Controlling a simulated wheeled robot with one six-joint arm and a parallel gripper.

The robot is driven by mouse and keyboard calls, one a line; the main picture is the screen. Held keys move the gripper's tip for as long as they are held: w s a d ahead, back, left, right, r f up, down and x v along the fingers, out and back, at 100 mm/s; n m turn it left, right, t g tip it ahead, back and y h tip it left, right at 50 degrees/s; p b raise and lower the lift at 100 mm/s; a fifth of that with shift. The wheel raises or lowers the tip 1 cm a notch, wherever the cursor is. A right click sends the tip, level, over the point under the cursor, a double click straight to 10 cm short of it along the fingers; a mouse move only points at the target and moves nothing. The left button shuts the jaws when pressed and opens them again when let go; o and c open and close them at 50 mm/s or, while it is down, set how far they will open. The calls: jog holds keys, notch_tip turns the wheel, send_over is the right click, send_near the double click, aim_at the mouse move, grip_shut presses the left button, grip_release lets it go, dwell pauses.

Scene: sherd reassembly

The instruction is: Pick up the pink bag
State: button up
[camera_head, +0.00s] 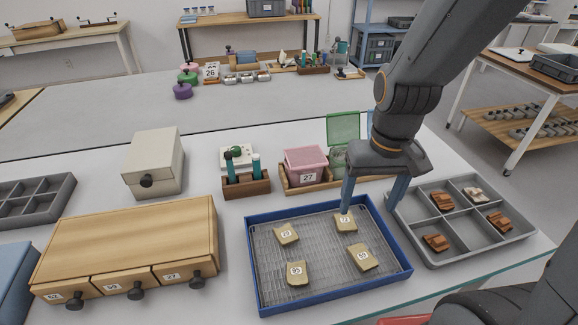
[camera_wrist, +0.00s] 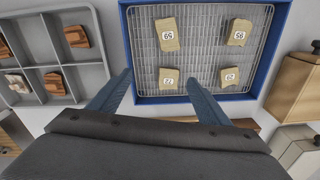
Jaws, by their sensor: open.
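The pink bag (camera_head: 305,160), boxy and marked 27, stands in a wooden tray (camera_head: 291,187) behind the blue-rimmed tray in the head view. I cannot see it in the wrist view. My gripper (camera_head: 372,204) is open and points down, to the right of the pink bag and nearer, over the right part of the blue-rimmed tray. In the wrist view my gripper (camera_wrist: 159,80) has nothing between its blue fingers, which show over the tray's edge.
The blue-rimmed tray (camera_head: 254,262) holds several numbered tan sherds. A grey compartment tray (camera_head: 470,253) with brown sherds lies right. A green lidded container (camera_head: 343,128) stands right of the pink bag. A wooden drawer box (camera_head: 130,232) and a cream box (camera_head: 153,160) stand left.

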jog(key=o, duration=0.6)
jog(key=shift+n+t+y, duration=0.3)
jog(key=shift+n+t, duration=0.2)
jog(key=shift+t, duration=0.3)
jog(key=w+a+r+p, duration=0.1)
jog(key=w+p, duration=0.1)
jog(key=w, duration=0.1)
jog(key=w+a+r+p, duration=0.1)
jog(key=w+a+p, duration=0.1)
jog(key=w, duration=0.1)
jog(key=w+a+p, duration=0.1)
jog(key=w+p, duration=0.1)
jog(key=w, duration=0.1)
jog(key=shift+a+r+p, duration=0.35)
jog(key=shift+r, duration=0.05)
jog(key=shift+o, duration=0.2)
jog(key=n+t+p, duration=0.1)
jog(key=t+p, duration=0.1)
jog(key=p, duration=0.5)
send_near(306, 157)
jog(key=shift+f, duration=0.95)
jog(key=shift+w+a+f, duration=0.15)
jog(key=shift+w, duration=0.1)
jog(key=shift+w+f, duration=0.2)
jog(key=shift+f, duration=0.05)
jog(key=b+x, duration=0.2)
jog(key=x, duration=0.1)
jog(key=shift+b+x, duration=0.5)
jog(key=shift+x, duration=1.7)
